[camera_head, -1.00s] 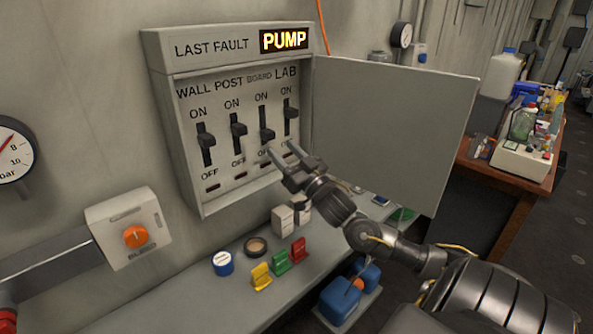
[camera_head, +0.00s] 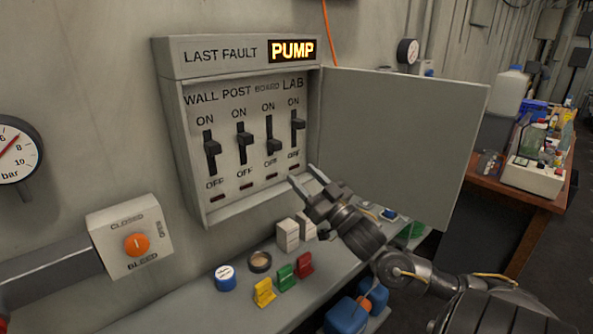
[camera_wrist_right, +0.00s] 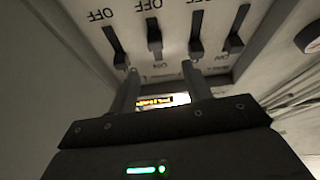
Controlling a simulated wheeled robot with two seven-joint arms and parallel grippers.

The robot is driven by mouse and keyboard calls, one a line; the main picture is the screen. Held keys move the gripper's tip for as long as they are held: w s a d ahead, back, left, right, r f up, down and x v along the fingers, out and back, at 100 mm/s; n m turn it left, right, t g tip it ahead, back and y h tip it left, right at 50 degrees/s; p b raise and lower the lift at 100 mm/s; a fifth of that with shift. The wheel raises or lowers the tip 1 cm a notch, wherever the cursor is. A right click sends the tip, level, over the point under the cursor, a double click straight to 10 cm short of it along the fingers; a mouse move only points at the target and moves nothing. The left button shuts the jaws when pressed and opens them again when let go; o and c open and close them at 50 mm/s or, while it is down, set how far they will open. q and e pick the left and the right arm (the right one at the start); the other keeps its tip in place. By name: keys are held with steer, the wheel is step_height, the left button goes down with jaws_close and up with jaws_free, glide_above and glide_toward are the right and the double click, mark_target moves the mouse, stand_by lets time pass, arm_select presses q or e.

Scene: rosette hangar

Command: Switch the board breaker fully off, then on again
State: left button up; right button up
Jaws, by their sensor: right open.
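The open breaker box (camera_head: 190,75) on the wall has a row of black levers under WALL, POST, BOARD and LAB. The board breaker lever (camera_head: 273,147) sits low in its slot, toward OFF, lower than its neighbours. In the right wrist view, which is upside down, the board lever (camera_wrist_right: 155,40) lies ahead between the finger lines. My right gripper (camera_head: 306,174) is open and empty, below and right of the board lever, apart from it in the head view. Its fingers also show in the right wrist view (camera_wrist_right: 160,78). My left gripper is not in view.
The box door (camera_head: 400,140) stands open to the right of my right gripper. A shelf (camera_head: 205,310) below holds coloured tags, a blue-and-white round item (camera_head: 224,277) and white blocks (camera_head: 287,235). A bleed knob (camera_head: 136,243) is at left.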

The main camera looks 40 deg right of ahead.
mark_target(279, 146)
steer(key=w+r+n+p, duration=0.1)
steer(key=w+n, duration=0.2)
steer(key=n, duration=0.8)
steer(key=w+r+n+p, duration=0.1)
steer(key=w+r+n, duration=0.1)
steer(key=n, duration=1)
steer(key=w+r+n+p, duration=0.1)
steer(key=w+n, duration=0.3)
steer(key=n, duration=0.7)
steer(key=shift+d+r+n+h+p, duration=0.2)
steer(key=shift+d+n+h+p, duration=0.1)
steer(key=shift+d+h+p, duration=0.1)
steer(key=shift+w+r, duration=0.1)
steer(key=shift+w, duration=0.65)
